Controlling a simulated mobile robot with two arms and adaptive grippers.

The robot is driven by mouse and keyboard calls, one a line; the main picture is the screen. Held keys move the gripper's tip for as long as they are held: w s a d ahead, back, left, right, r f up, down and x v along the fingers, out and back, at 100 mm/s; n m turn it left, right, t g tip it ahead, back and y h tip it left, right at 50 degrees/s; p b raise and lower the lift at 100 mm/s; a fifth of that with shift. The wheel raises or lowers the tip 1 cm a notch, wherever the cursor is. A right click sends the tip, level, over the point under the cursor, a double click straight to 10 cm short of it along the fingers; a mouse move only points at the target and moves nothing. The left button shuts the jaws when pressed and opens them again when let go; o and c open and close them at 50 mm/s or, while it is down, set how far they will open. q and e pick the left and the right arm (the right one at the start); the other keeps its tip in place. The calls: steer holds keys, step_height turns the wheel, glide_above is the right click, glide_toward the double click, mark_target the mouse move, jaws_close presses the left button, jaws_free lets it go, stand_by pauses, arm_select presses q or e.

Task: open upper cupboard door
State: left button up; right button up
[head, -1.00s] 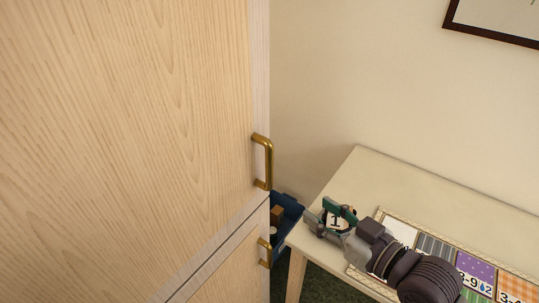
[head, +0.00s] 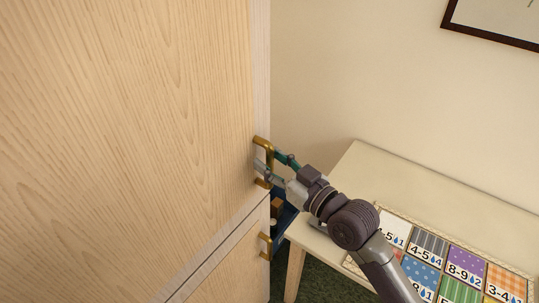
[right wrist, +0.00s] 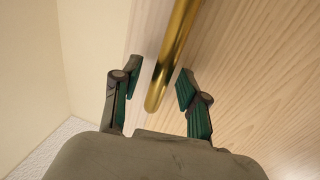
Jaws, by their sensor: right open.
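The upper cupboard door (head: 130,110) is pale wood and stands shut at the left of the head view. Its brass bar handle (head: 265,150) is upright near the door's right edge. My right gripper (head: 264,164) is at the handle, its jaws open. In the right wrist view the brass handle (right wrist: 172,60) runs between the two open fingers (right wrist: 158,85), with gaps showing on both sides. The door face (right wrist: 260,90) lies beyond it. My left gripper is not in view.
A lower door (head: 235,265) with its own brass handle (head: 265,246) is below. A cream table (head: 375,165) with a patterned card sheet (head: 465,262) stands at the right. A blue bin (head: 284,219) is between cupboard and table. A framed picture (head: 495,25) hangs on the wall.

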steer(key=shift+w+a, duration=0.3)
steer(key=shift+c, duration=0.3)
jaws_close()
